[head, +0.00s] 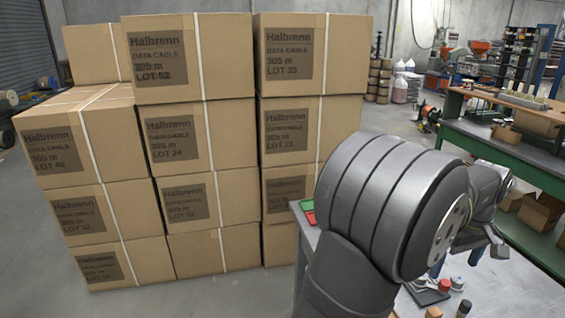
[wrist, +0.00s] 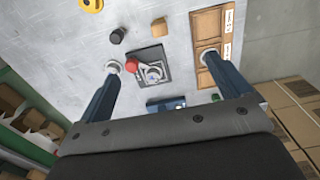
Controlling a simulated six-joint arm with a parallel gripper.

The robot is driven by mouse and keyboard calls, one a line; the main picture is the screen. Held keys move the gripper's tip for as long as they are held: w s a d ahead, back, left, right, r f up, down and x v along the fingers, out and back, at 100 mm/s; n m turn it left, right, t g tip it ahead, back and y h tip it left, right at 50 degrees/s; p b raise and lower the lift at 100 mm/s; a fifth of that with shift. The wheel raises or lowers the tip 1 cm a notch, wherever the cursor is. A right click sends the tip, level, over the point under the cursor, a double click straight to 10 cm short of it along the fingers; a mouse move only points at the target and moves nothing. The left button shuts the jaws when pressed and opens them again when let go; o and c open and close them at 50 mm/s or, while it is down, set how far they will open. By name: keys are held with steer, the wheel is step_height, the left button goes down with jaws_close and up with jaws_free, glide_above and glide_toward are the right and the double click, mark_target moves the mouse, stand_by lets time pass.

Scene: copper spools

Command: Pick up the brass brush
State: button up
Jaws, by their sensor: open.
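My gripper (wrist: 160,62) is open and empty in the wrist view, its two blue fingers apart above a grey bench top. Between the fingertips lies a dark square pad (wrist: 143,53) with a red-topped piece (wrist: 132,64) and a pale, grey-white object on it. A small blue and dark object (wrist: 166,104) lies nearer the gripper's base. I cannot tell which of these, if any, is the brass brush. In the head view my gripper (head: 458,261) is low over the bench at the right, partly hidden by my arm.
A brown compartment tray (wrist: 208,27) lies by the right finger. A black cylinder (wrist: 118,35), a wooden block (wrist: 159,27) and a yellow ring (wrist: 91,5) stand on the bench. Stacked cartons (head: 200,140) fill the left. A green workbench (head: 505,150) stands at the right.

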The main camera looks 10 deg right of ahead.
steer(key=c, duration=0.9)
steer(key=shift+o, duration=0.2)
steer(key=m, duration=1.8)
glide_toward(435, 311)
step_height(435, 311, down, 6)
steer(key=shift+w, duration=0.15)
steer(key=shift+s+f, duration=0.2)
steer(key=shift+f, duration=2.45)
